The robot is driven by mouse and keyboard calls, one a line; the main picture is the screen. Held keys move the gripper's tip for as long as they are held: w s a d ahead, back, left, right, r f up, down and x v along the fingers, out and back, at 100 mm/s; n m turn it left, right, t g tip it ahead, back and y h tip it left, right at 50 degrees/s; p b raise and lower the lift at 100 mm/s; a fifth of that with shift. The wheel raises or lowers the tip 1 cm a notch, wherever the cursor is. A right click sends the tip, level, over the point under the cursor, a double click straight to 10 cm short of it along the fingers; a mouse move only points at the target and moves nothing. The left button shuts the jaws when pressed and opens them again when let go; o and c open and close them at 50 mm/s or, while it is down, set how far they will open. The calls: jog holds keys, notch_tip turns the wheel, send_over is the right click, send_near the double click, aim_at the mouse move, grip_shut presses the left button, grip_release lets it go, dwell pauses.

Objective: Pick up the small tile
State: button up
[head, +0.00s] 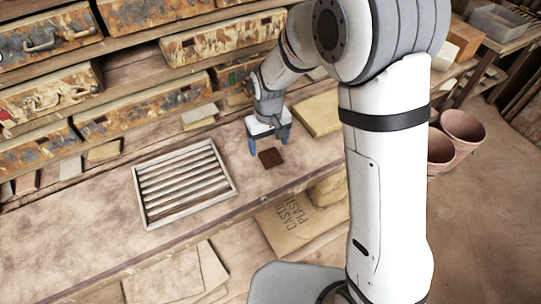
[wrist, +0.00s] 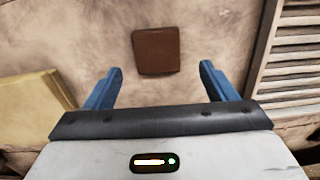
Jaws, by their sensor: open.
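The small tile (head: 271,157) is a dark brown square lying flat on the workbench (head: 95,215). It also shows in the wrist view (wrist: 156,51), at the upper middle. My gripper (head: 268,146) has blue fingers and is just above and behind the tile in the head view. In the wrist view my gripper (wrist: 160,80) is open and empty, its two fingers apart. The tile appears ahead of the fingertips, within the width of the gap between them. The fingers do not appear to touch it.
A slatted rack (head: 185,183) lies on the bench left of the tile; its edge shows in the wrist view (wrist: 290,50). A yellowish slab (head: 317,114) lies to the right. Drawers and loose tiles line the back. Bare bench surrounds the tile.

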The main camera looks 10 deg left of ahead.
aim_at(270, 156)
jog(key=f, duration=0.3)
jog(key=f+p, duration=0.1)
jog(key=shift+s+d+f, duration=0.1)
jog(key=shift+d+f, duration=0.1)
jog(key=shift+d, duration=0.05)
jog(key=c, duration=1.1)
